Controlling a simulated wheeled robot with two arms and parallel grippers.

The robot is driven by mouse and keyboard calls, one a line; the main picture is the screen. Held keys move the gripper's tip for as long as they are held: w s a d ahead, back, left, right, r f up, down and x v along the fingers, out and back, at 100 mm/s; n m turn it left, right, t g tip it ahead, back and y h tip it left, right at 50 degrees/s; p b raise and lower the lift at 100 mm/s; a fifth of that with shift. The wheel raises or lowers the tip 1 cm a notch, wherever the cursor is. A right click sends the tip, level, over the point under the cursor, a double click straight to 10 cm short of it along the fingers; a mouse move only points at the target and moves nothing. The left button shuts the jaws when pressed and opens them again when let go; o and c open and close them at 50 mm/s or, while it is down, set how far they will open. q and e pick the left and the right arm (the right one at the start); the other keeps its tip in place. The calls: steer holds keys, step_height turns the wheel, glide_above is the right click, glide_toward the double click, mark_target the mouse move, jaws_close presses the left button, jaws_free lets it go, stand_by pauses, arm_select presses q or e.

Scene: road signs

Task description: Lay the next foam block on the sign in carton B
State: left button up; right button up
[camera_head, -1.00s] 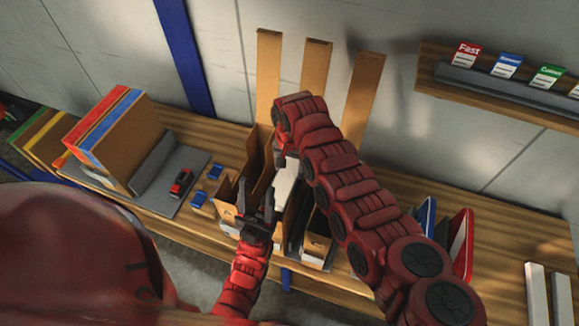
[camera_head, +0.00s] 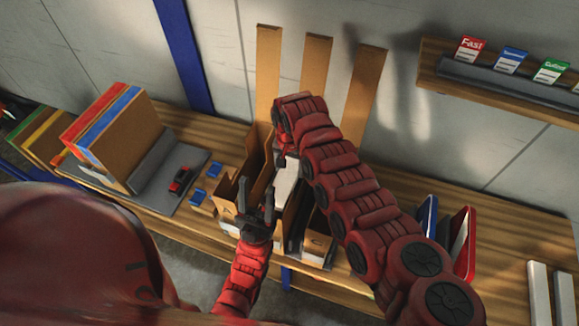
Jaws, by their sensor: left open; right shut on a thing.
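Three narrow brown cartons stand side by side on the wooden bench, with their tall lids raised against the wall. The left carton (camera_head: 257,150) is open. The middle carton, apparently B, lies mostly behind my arms, so the sign inside it cannot be made out. My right gripper (camera_head: 284,158) is over the middle carton, largely hidden by its own arm. It is shut on a white foam block (camera_head: 287,182) at that carton's mouth. Whether the block touches the sign is hidden. My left gripper (camera_head: 256,203) is open and empty at the front of the cartons.
Two white foam blocks (camera_head: 540,292) lie at the far right. Blue-edged and red-edged signs (camera_head: 464,243) stand in a rack right of my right arm. A grey mat (camera_head: 165,185) with a red tool and large brown boards is at left. A card shelf (camera_head: 500,88) hangs upper right.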

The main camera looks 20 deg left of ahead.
steer(key=o, duration=1.2)
steer(key=shift+o, duration=0.2)
steer(key=shift+r, duration=0.45)
step_height(320, 180, up, 8)
steer(key=b, duration=0.3)
steer(key=shift+w+f+b, duration=0.1)
steer(key=shift+b, duration=0.2)
step_height(320, 180, up, 9)
steer(key=shift+f+b, duration=0.2)
steer(key=shift+b, duration=0.2)
